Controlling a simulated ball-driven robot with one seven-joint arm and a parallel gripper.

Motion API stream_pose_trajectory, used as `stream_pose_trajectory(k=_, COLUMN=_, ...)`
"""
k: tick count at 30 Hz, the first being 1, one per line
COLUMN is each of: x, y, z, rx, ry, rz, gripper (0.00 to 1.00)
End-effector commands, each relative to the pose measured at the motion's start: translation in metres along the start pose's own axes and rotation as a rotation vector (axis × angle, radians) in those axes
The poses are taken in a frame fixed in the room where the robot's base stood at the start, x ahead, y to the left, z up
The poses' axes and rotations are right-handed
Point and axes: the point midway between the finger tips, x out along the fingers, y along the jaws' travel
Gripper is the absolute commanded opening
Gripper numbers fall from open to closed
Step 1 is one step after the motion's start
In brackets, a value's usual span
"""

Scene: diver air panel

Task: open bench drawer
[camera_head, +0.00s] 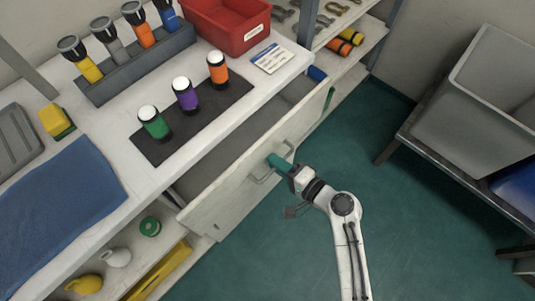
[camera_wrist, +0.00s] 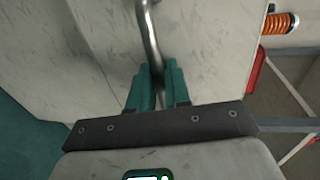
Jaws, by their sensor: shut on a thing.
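The bench drawer (camera_head: 232,178) is a pale, worn front panel under the white bench top, and it stands pulled out, with a dark opening showing behind its front. Its metal bar handle (camera_head: 262,178) is on the front face; the bar also shows in the wrist view (camera_wrist: 151,40). My gripper (camera_head: 276,163) is at the handle, and its teal fingers (camera_wrist: 157,78) are shut around the bar. The drawer's inside is mostly hidden by the bench top and the front panel.
On the bench top are a black mat (camera_head: 163,145) with three capped cylinders, a grey rack (camera_head: 140,68) of torches, a red bin (camera_head: 232,22) and a blue cloth (camera_head: 62,200). A grey tub (camera_head: 490,85) on a stand is at right. Green floor (camera_head: 400,210) is clear in front.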

Motion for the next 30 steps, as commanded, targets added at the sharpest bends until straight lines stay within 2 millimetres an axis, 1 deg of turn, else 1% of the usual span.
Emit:
stream_pose_trajectory(k=1, x=-0.015, y=0.005, z=0.000, rx=0.005, ry=0.004, rz=0.003, gripper=0.00)
stream_pose_trajectory(k=5, x=-0.058, y=0.013, z=0.000, rx=0.004, ry=0.006, rz=0.003, gripper=0.00)
stream_pose_trajectory(k=6, x=-0.072, y=0.016, z=0.000, rx=0.005, ry=0.006, rz=0.003, gripper=0.00)
stream_pose_trajectory(k=12, x=-0.140, y=0.029, z=0.000, rx=0.004, ry=0.005, rz=0.004, gripper=0.00)
stream_pose_trajectory(k=15, x=-0.170, y=0.034, z=0.001, rx=0.004, ry=0.004, rz=0.003, gripper=0.00)
stream_pose_trajectory(k=18, x=-0.195, y=0.039, z=0.000, rx=0.004, ry=0.004, rz=0.003, gripper=0.00)
stream_pose_trajectory(k=21, x=-0.216, y=0.043, z=0.001, rx=0.003, ry=0.002, rz=0.002, gripper=0.00)
stream_pose_trajectory(k=24, x=-0.231, y=0.046, z=0.000, rx=0.003, ry=0.002, rz=0.002, gripper=0.00)
stream_pose_trajectory(k=27, x=-0.242, y=0.048, z=0.000, rx=0.001, ry=0.001, rz=0.001, gripper=0.00)
stream_pose_trajectory(k=30, x=-0.248, y=0.050, z=0.000, rx=0.001, ry=0.000, rz=0.001, gripper=0.00)
